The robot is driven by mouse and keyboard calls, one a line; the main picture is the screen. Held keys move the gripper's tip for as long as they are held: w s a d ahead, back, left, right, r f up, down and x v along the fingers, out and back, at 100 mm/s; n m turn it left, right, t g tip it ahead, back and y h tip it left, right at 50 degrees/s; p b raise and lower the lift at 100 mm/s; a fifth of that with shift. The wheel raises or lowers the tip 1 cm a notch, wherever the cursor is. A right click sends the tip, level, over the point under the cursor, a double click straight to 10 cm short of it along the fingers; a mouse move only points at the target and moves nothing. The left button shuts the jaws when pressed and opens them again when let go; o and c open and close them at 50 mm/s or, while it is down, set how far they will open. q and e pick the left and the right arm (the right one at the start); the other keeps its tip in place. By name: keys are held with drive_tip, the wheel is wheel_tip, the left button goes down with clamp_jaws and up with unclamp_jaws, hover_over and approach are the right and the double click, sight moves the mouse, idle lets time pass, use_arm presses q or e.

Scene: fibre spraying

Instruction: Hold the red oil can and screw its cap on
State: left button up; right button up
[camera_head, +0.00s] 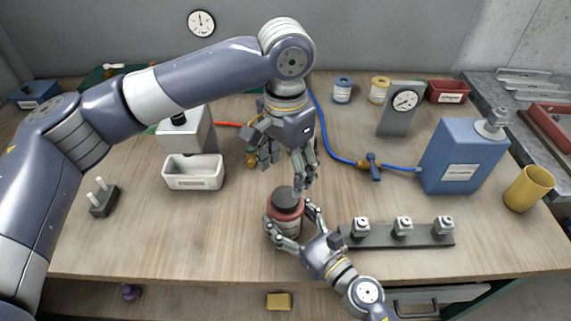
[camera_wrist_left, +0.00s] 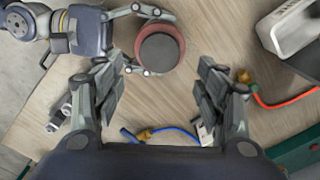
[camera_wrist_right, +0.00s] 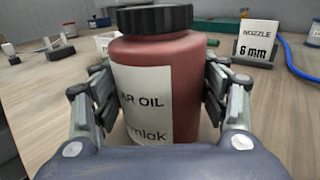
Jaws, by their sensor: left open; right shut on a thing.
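The red oil can (camera_head: 272,214) stands upright near the front middle of the table. Its black cap (camera_head: 286,196) sits on its top; whether it is tight I cannot tell. The right wrist view shows the can (camera_wrist_right: 190,55) with its label, and the ribbed cap (camera_wrist_right: 153,19) above. My right gripper (camera_head: 297,226) is shut on the can's body, one finger on each side. My left gripper (camera_head: 285,168) is open and empty, pointing down above and behind the can. In the left wrist view the cap (camera_wrist_left: 158,52) lies beyond the open fingers, not between them.
A rack with several metal fittings (camera_head: 398,236) stands just right of the can. A white bin (camera_head: 193,180) stands to the left. A blue hose (camera_head: 337,157) runs behind to a blue canister (camera_head: 462,160). A yellow cup (camera_head: 528,189) stands far right.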

sight(286, 196)
use_arm(q)
wheel_tip(286, 196, down, 7)
drive_tip(key=shift+f, duration=0.2)
idle(0.3)
drive_tip(key=c, duration=1.1)
drive_tip(key=o, duration=1.2)
drive_tip(key=shift+o, duration=0.2)
wheel_tip(286, 196, up, 12)
